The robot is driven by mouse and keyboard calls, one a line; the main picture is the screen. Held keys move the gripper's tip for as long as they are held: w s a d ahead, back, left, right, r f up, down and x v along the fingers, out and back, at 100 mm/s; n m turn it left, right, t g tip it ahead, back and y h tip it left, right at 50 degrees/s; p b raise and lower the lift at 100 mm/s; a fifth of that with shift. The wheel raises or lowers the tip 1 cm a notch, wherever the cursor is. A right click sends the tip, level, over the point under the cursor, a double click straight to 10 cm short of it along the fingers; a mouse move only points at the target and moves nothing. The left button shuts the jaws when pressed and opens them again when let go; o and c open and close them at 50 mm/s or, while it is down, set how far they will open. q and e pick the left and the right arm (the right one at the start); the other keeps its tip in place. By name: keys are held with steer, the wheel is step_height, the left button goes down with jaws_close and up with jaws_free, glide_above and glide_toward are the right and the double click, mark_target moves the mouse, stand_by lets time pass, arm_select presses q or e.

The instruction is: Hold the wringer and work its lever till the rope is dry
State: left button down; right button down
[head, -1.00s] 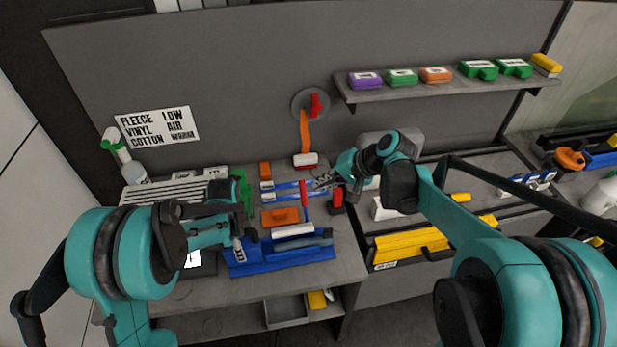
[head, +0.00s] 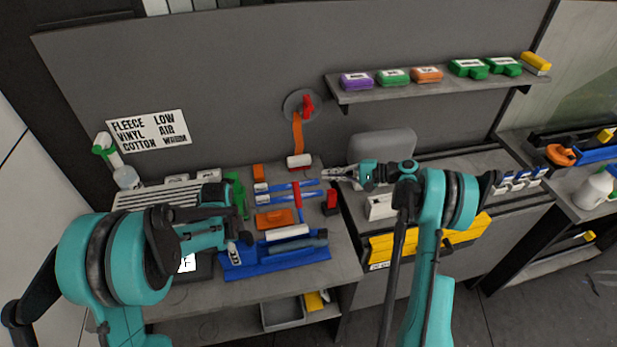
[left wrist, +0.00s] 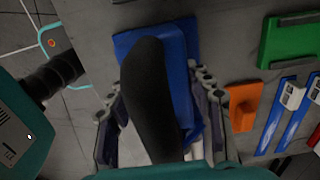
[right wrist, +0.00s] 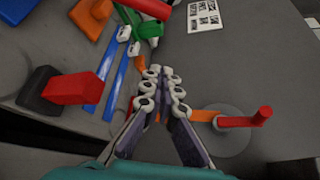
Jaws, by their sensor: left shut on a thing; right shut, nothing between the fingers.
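The wringer appears to be the blue body (head: 275,262) on the bench, with a white roller (head: 288,232) and a dark grey cylinder (head: 300,246) along it. A red lever (head: 298,195) stands up behind the white roller. My left gripper (head: 236,248) is shut at the blue body's left end. In the left wrist view, its fingers flank a dark cylinder (left wrist: 152,95) over the blue body. My right gripper (head: 326,173) is shut and empty, apart from the red lever, above and right of it. Its closed tips show in the right wrist view (right wrist: 160,82). I cannot pick out a rope.
A wall disc with a red handle (head: 307,106) and hanging orange strap (head: 298,132) is behind. A red block on a black base (head: 331,200) stands right of the lever. Blue tools and an orange block (head: 274,219) lie behind the rollers. A shelf (head: 430,87) is upper right.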

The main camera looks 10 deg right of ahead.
steer(key=a, duration=0.9)
steer(key=shift+w+f, duration=0.25)
steer(key=shift+w, duration=0.05)
steer(key=shift+a, duration=0.1)
steer(key=shift+s+r, duration=0.1)
steer(key=s+r+n+t+y, duration=0.1)
steer(key=s+r, duration=0.3)
steer(key=s, duration=0.6)
steer(key=shift+s+r+n, duration=0.15)
steer(key=shift+r+n, duration=0.05)
steer(key=shift+n, duration=0.3)
stand_by(0.4)
